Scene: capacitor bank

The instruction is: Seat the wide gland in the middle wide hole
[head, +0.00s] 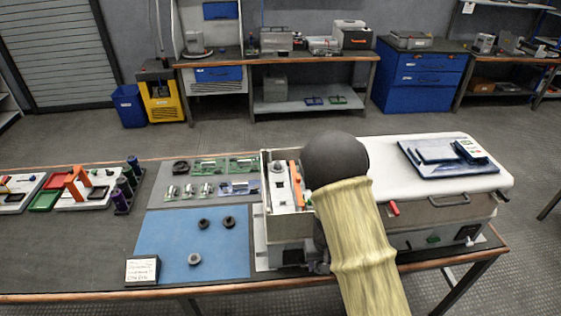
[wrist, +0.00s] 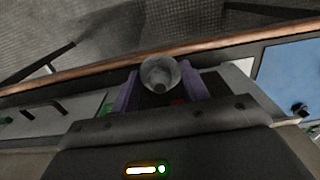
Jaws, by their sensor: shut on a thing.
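My gripper (wrist: 160,88) has its purple fingers closed on a grey round gland (wrist: 160,72), seen end-on in the wrist view. In the head view my dark arm joint and yellow sleeve hide the gripper and the held gland. The open light-grey box (head: 263,200) stands left of the arm, with an orange bar and pale parts inside. Its front face is partly behind my arm, and the middle wide hole cannot be made out. Whether the gland touches the box cannot be told.
Two black rings (head: 203,222) (head: 229,222) and a grey ring (head: 194,259) lie on the blue mat (head: 165,235). A small sign (head: 142,270) stands at its front left. Green boards (head: 243,165) lie behind. The white lid (head: 385,155) carries a blue tray (head: 425,172).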

